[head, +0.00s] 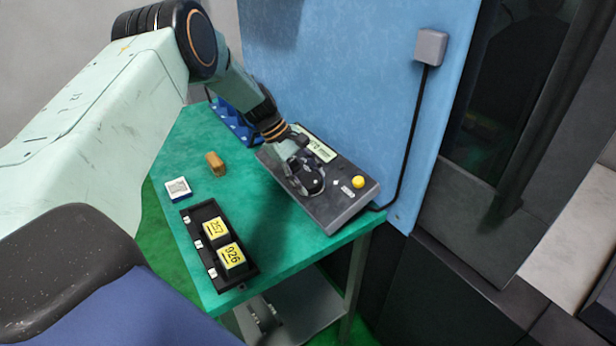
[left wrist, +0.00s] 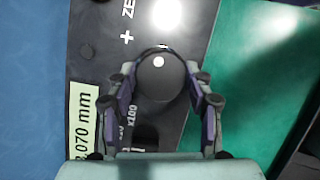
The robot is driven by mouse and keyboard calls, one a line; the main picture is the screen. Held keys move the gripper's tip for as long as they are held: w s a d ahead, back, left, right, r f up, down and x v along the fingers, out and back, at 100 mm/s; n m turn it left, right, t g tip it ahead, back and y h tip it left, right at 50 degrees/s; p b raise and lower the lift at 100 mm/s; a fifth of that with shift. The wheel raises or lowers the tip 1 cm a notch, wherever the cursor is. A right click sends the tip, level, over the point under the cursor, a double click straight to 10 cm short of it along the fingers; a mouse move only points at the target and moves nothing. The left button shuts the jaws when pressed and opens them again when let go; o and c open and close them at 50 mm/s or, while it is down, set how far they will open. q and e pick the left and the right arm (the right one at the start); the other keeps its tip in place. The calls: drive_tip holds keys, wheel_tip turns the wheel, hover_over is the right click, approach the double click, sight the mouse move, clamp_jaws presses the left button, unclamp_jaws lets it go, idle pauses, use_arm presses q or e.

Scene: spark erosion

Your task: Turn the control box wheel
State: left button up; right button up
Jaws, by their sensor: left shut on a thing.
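The dark control box (head: 338,212) lies on the green table against the blue panel. Its round black wheel (head: 316,184) is partly hidden by my left gripper (head: 300,170) in the head view. In the left wrist view the wheel (left wrist: 158,88) is a dark disc with a white dot near its upper edge. The fingers of my left gripper (left wrist: 165,84) stand on both sides of the wheel and are shut on it. The box's lit display (left wrist: 83,122) reads partly "070 mm", its first part cut off. A yellow button (head: 358,182) is on the box. My right gripper is not in view.
On the green table (head: 270,235) are a black tray (head: 190,233) with two yellow-labelled blocks, a white-and-blue square item (head: 178,189), an orange-brown block (head: 215,163) and blue bins (head: 232,122). A black cable (head: 408,140) runs down the blue panel (head: 350,90).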

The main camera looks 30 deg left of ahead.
use_arm(q)
drive_tip(key=shift+s+f, duration=0.2)
drive_tip(key=shift+f, duration=0.05)
drive_tip(key=o, duration=1.1)
drive_tip(key=shift+w, duration=0.15)
drive_tip(key=shift+o, duration=0.4)
drive_tip(key=shift+w, duration=0.15)
drive_tip(key=shift+a+r, duration=0.1)
drive_tip(key=shift+r, duration=0.05)
drive_tip(key=v, duration=1.1)
drive_tip(key=shift+a+r, duration=0.15)
drive_tip(key=shift+r, duration=0.15)
